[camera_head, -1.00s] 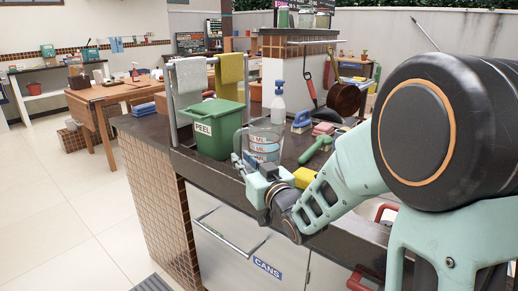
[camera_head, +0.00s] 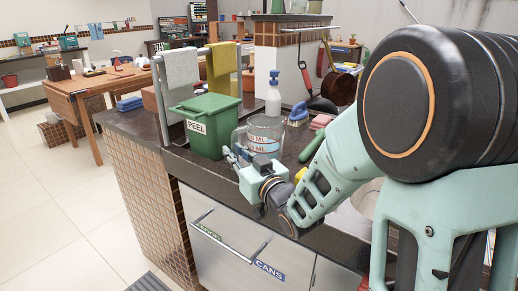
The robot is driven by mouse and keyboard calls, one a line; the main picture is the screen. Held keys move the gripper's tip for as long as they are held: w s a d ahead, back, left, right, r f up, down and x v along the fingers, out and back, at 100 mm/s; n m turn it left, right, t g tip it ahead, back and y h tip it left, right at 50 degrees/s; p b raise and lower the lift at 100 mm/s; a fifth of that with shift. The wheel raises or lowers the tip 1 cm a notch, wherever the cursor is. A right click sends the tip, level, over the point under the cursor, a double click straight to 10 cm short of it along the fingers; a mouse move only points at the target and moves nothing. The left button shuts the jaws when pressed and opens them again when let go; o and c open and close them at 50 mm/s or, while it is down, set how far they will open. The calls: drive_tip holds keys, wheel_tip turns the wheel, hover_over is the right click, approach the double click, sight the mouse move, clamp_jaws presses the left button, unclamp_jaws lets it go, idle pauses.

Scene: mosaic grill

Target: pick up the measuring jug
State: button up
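The measuring jug (camera_head: 265,129) is clear, with blue and red markings. It stands upright on the dark counter, right of the green PEEL bin, with its handle on its left side. My gripper (camera_head: 246,157) is at the near side of the jug, low in front of it, and hides its lower part. The two fingers appear spread apart, one to the left below the handle and one to the right. I see nothing held between them. Whether a finger touches the jug cannot be told.
The green bin (camera_head: 207,128) stands close on the left, by a rail with towels (camera_head: 181,70). A blue brush (camera_head: 298,113) and a green-handled item (camera_head: 313,146) lie to the right. Drawers are below the counter edge.

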clamp_jaws()
drive_tip(key=shift+r, duration=0.25)
